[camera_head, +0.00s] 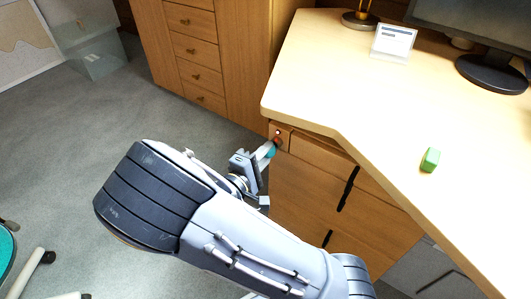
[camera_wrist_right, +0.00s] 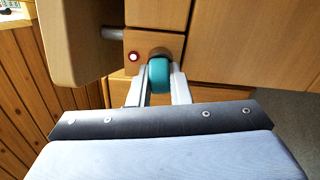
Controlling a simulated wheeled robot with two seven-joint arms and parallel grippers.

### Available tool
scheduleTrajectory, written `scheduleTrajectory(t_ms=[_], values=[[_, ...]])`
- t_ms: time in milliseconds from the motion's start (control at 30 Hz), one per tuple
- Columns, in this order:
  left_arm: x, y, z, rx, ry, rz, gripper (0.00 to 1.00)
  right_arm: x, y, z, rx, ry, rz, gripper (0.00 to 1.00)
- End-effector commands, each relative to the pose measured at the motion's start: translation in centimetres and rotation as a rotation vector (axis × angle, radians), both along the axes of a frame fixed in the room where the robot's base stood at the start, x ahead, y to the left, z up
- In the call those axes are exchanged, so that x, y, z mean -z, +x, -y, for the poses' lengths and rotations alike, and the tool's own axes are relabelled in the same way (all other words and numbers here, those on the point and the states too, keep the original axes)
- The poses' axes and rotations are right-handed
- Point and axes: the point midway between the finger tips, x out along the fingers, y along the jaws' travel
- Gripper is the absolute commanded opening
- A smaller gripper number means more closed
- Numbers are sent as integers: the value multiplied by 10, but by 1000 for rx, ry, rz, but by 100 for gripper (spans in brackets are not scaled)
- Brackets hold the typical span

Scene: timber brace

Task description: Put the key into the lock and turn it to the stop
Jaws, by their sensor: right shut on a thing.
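The key's teal head (camera_wrist_right: 159,75) is clamped between the two pale fingers of my right gripper (camera_wrist_right: 163,80). The teal head also shows in the head view (camera_head: 271,151), at the end of my right gripper (camera_head: 262,157). It sits right at the wooden lock panel (camera_wrist_right: 134,43) below the desk's corner. A rounded dark grey and brown part, probably the lock (camera_wrist_right: 160,52), shows just behind the head. The key's shaft is hidden, so I cannot tell how deep it is in. A small red light (camera_wrist_right: 134,57) glows left of it. My left gripper is out of view.
The desk top (camera_head: 350,85) overhangs the lock panel. Drawers with dark handles (camera_head: 348,188) are below it. A grey rod (camera_wrist_right: 113,33) is left of the lock. A green block (camera_head: 430,160) lies on the desk. Open floor (camera_head: 60,145) is at left.

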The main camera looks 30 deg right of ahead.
Motion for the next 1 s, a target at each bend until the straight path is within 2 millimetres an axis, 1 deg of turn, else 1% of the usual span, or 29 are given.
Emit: scheduleTrajectory(t_ms=[67, 100, 267, 500, 600, 667, 900, 1000], values=[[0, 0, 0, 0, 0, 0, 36, 0, 0, 0, 1, 43, 101, 0], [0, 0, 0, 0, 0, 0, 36, 0, 0, 0, 1, 43, 102, 21], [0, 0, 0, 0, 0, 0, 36, 0, 0, 0, 1, 41, 98, 42], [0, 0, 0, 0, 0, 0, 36, 0, 0, 0, 0, 41, 97, 43], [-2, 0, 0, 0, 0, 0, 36, 0, -1, -4, -2, 41, 96, 43], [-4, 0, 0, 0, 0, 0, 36, -1, -3, -11, -4, 42, 96, 43], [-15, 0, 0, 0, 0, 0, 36, -2, -19, -48, -5, 41, 96, 43], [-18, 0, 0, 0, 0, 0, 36, -1, -25, -61, -3, 42, 96, 43]])
